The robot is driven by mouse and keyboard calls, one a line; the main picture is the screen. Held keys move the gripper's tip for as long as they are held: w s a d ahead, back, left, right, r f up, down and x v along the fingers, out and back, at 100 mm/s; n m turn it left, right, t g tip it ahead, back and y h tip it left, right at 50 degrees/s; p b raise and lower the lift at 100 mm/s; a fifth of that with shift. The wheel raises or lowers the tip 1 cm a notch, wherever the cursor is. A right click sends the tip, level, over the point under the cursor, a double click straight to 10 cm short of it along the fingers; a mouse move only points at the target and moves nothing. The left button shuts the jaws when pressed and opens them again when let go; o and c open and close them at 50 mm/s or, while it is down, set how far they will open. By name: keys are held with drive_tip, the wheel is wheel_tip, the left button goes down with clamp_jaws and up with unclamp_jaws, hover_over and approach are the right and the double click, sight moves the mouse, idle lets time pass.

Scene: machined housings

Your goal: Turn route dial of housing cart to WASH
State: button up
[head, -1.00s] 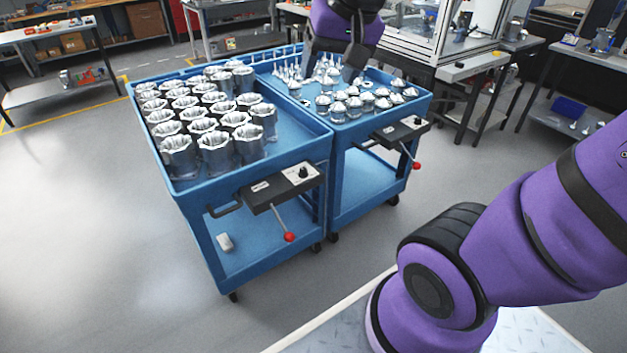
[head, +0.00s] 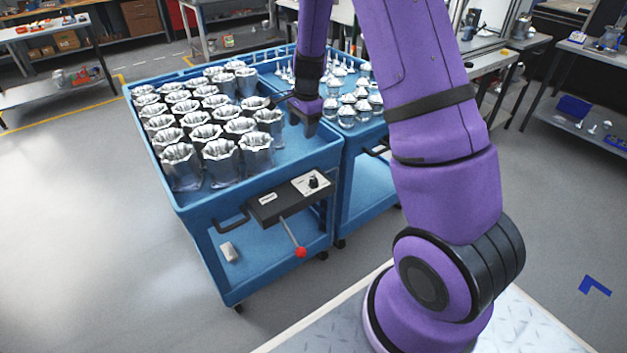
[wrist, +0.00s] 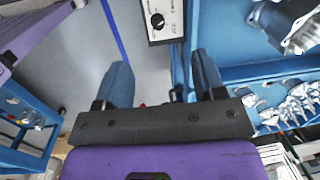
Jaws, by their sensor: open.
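The housing cart (head: 200,206) is the blue cart at the left, loaded with rows of silvery machined housings (head: 188,130). A dark panel (head: 283,203) with a pale plate sits on its front. The black route dial (head: 313,181) is on that plate, and it also shows at the top of the wrist view (wrist: 157,20). Its markings are too small to read. My gripper (head: 305,122) is above the cart's right front part, behind and above the dial, not touching it. In the wrist view its two blue-grey fingers (wrist: 162,78) are apart and empty.
A lever with a red knob (head: 300,252) hangs below the panel, and a handle (head: 232,220) is left of it. A second blue cart (head: 357,165) with small silvery parts stands close at the right. The floor (head: 90,230) left of the carts is clear.

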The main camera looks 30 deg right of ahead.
sight(314, 179)
drive_tip(key=d+f+m, duration=0.1)
drive_tip(key=f, duration=0.7)
drive_tip(key=w+d+f+m, duration=0.1)
drive_tip(key=d+f, duration=0.1)
drive_tip(key=f, duration=0.6)
drive_tip(key=d+f+m+g, duration=0.1)
drive_tip(key=f, duration=0.7)
drive_tip(key=shift+w+d+f+m+h, duration=0.1)
drive_tip(key=shift+w+d+m+h, duration=0.1)
drive_tip(key=shift+d+m+h, duration=0.2)
drive_tip(key=c, duration=0.9)
